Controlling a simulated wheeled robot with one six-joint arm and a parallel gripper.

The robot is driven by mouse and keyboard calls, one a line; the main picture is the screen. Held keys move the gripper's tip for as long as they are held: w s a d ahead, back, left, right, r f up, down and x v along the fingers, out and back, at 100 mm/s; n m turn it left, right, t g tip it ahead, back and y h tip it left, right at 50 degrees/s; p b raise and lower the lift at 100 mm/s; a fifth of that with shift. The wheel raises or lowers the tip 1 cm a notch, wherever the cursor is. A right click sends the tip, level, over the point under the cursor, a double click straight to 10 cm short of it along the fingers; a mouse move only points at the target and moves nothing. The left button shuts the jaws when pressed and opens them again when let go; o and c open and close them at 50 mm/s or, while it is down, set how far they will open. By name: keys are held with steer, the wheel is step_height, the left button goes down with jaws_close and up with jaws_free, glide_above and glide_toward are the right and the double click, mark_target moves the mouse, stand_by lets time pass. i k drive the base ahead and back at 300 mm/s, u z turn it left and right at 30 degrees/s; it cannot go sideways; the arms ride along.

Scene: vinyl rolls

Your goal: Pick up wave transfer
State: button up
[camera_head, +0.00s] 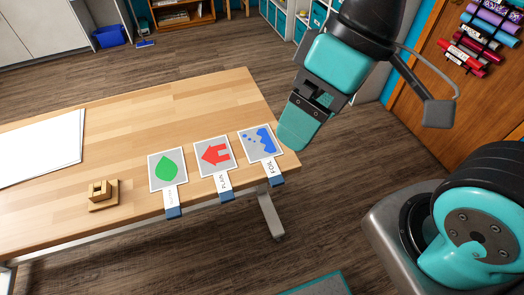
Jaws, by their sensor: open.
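The wave transfer (258,143) is a pale card with a blue wave and dots. It lies flat at the right end of the wooden table (130,124), with a white labelled strip and a blue tab (277,181) at the table's front edge. My gripper (297,128) is open and empty, just right of the wave transfer and seemingly above it, near the table's right corner. I see no contact between them. Its far finger is partly hidden by the near one.
A red arrow card (214,155) and a green leaf card (167,169) lie left of the wave transfer. A small wooden block (100,193) and white sheets (38,150) are farther left. Vinyl rolls (486,28) hang on the right wall. The table's middle is clear.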

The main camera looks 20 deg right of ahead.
mark_target(260, 143)
steer(key=z, duration=1.5)
steer(key=k, duration=0.95)
steer(key=u, duration=1.4)
steer(key=i, duration=0.5)
steer(key=u, duration=0.05)
